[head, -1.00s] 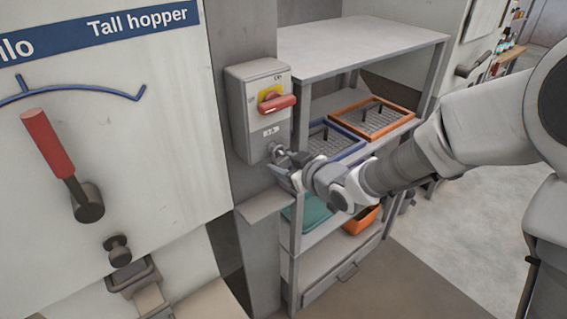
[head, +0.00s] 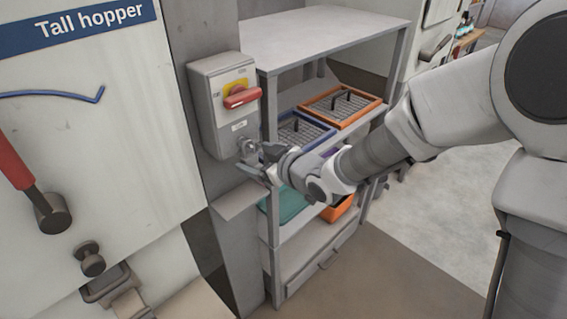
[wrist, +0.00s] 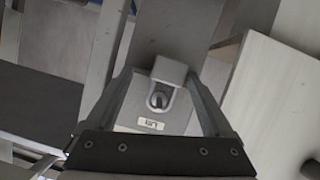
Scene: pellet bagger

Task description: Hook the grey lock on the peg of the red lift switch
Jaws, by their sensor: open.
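The red lift switch (head: 241,97) sits on a yellow plate on a grey wall box (head: 206,110), its red handle lying crosswise. Below it, the grey lock (wrist: 171,70) is at the peg (wrist: 158,99). In the wrist view its shackle loops around the peg, and its body lies on the side away from the "Lift" label (wrist: 150,124). My gripper (head: 256,168) is just below the box. In the wrist view its fingers (wrist: 160,75) stand open, one each side of the lock, with gaps visible. In the head view the gripper partly hides the lock.
A small grey ledge (head: 236,200) juts out beneath the box. To the right is a grey rack (head: 330,35) with a blue-rimmed tray (head: 290,147) and an orange-rimmed tray (head: 312,108). The Tall hopper panel (head: 110,130) stands at the left. Open floor lies at the right.

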